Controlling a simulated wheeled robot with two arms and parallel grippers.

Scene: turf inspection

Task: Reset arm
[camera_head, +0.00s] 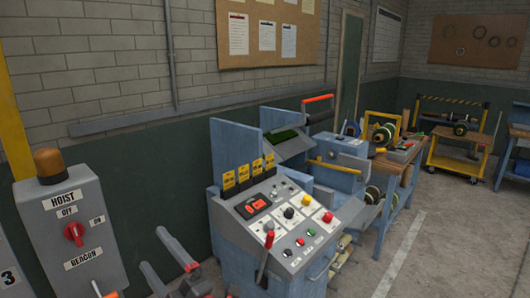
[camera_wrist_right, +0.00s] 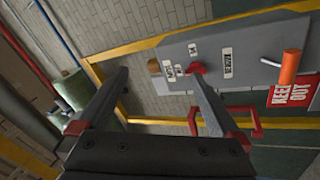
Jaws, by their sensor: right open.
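My right gripper (camera_head: 131,262) is low at the left of the head view, in front of the wall and left of the blue console. In the right wrist view its two dark fingers (camera_wrist_right: 160,72) stand wide apart with nothing between them. One fingertip overlaps the red knob (camera_wrist_right: 197,68) of a grey panel (camera_wrist_right: 250,45) in that picture; I cannot tell how near it is. My left gripper is not seen.
A grey hoist box (camera_head: 75,205) with an amber beacon (camera_head: 49,164) and red switch (camera_head: 74,233) is at the left. The blue console (camera_head: 235,262) has knobs and a red lever (camera_head: 265,255). A workbench (camera_head: 400,185) and yellow cart (camera_head: 455,158) stand behind. Floor at right is clear.

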